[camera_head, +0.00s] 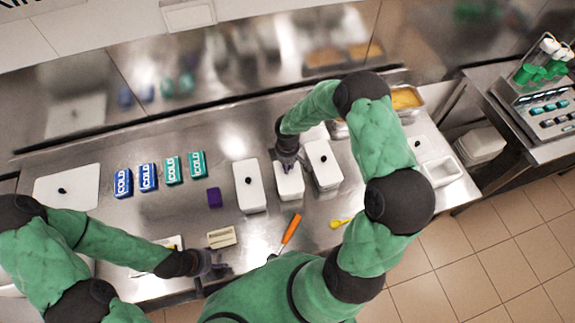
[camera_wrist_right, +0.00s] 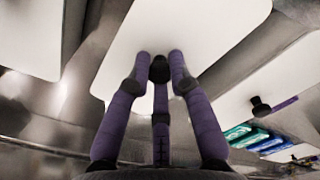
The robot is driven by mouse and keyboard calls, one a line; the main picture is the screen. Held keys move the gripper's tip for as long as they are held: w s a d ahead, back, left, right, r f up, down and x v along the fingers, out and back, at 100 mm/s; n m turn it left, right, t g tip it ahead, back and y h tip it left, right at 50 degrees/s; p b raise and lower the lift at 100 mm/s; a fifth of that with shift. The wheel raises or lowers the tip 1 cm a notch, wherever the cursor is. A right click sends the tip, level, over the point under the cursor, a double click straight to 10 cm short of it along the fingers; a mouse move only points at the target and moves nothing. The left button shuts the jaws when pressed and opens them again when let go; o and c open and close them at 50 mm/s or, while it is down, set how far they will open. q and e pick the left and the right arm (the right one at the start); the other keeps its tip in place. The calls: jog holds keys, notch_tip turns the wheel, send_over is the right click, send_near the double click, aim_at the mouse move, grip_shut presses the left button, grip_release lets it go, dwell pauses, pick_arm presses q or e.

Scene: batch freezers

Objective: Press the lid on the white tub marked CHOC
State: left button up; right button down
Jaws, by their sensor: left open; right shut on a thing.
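My right gripper (camera_head: 288,160) is shut on the black knob (camera_wrist_right: 159,68) of a white lid (camera_wrist_right: 200,25). The lid is at the middle white tub (camera_head: 290,185) of a row of three. I cannot tell whether the lid is seated on the rim or just above it. No CHOC marking is readable on any tub; the arm hides part of this area. My left gripper (camera_head: 217,266) is open and empty low over the table's front edge, at left.
Lidded white tubs stand close on the left (camera_head: 249,188) and right (camera_head: 323,160). A steel wall runs behind.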

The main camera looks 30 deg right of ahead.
dwell(0.4)
jog(key=c, duration=0.6)
grip_release()
pick_arm(q)
jog(key=shift+r+p, duration=2.2)
jog(key=shift+p, duration=0.05)
pick_arm(e)
jog(key=shift+r, duration=3.45)
grip_shut()
